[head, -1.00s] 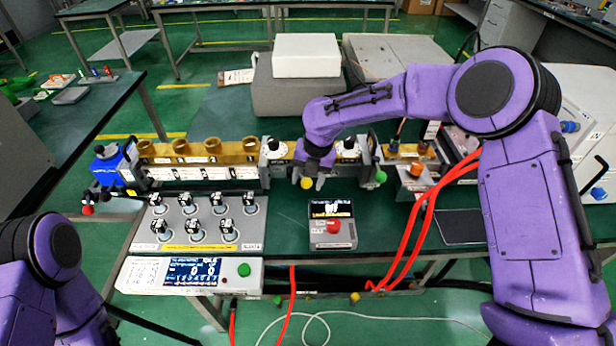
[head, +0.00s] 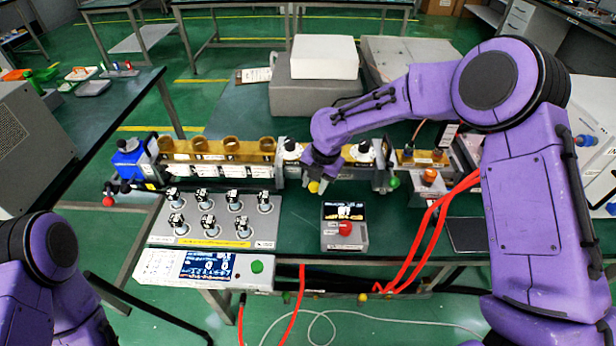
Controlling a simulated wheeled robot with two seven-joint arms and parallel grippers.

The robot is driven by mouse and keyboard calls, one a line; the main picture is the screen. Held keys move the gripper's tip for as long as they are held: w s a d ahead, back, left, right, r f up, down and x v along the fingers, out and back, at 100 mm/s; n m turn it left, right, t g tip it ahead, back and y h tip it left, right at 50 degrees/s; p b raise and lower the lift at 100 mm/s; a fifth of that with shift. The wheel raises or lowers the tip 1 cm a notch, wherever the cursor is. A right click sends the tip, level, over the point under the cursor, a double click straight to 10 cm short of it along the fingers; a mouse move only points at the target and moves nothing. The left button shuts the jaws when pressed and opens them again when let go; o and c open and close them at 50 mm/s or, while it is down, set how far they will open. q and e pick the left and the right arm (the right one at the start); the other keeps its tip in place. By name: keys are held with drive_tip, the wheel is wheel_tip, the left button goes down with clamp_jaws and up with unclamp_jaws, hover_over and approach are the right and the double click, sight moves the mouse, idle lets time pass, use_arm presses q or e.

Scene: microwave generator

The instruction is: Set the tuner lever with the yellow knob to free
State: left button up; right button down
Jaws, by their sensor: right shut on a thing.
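The tuner lever's yellow knob (head: 314,187) shows just below my right gripper (head: 318,178), at the front of the brass waveguide line. My right gripper comes down from above and is shut on the yellow knob. Its fingers and wrist hide most of the lever, and I cannot read the lever's position marks. A white dial (head: 291,150) stands left of the gripper and another white dial (head: 363,151) stands right of it. A green knob (head: 393,181) sits further right. My left gripper is out of view; only part of that arm shows at the lower left.
A small box with a red button (head: 346,229) stands in front of the gripper. A grey panel with several black-and-white knobs (head: 241,231) is to the left. Red cables (head: 432,220) run down at the right. Grey and white blocks (head: 325,57) stand behind.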

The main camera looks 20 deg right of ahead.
drive_tip(key=shift+w+a+r+m+p, duration=0.1)
drive_tip(key=shift+r+m+p, duration=0.2)
drive_tip(key=shift+m, duration=0.3)
drive_tip(key=shift+w+a+m+h+p, duration=0.15)
drive_tip(key=shift+a+m+h+p, duration=0.15)
drive_tip(key=shift+a+m+p, duration=0.5)
drive_tip(key=shift+w+a+f+m+t+h+p, duration=0.15)
drive_tip(key=shift+w+a+m+p, duration=0.3)
drive_tip(key=shift+m, duration=0.65)
drive_tip(key=shift+w+a+f+m+t+h+p, duration=0.1)
drive_tip(key=shift+w+a+m+h+p, duration=0.15)
drive_tip(key=shift+a+m+p, duration=0.6)
drive_tip(key=shift+w+a+f+m+t+h+p, duration=0.1)
drive_tip(key=shift+w+a+m+h+p, duration=0.15)
drive_tip(key=shift+m, duration=1.1)
drive_tip(key=c, duration=0.8)
unclamp_jaws()
